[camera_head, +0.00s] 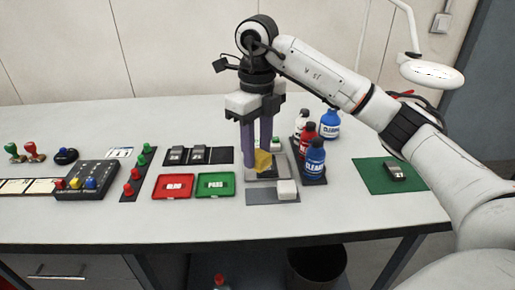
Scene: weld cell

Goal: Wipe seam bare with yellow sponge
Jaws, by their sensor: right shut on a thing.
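My right gripper (259,158) points down from above with its long purple fingers shut on a yellow sponge (263,163). The sponge is tilted and sits at or just above a small grey workpiece tray (282,170); I cannot tell whether it touches. The seam itself is hidden or too small to make out behind the sponge and fingers. A white block (287,189), perhaps another sponge, lies on a grey mat (260,197) in front of the tray. My left gripper is not in view.
Blue and red cleaner bottles (315,158) stand close right of the tray. Red (174,194) and green (215,193) trays lie to the left, beside a button strip (131,187) and control box (87,176). A green mat (368,179) lies at right. The front table strip is clear.

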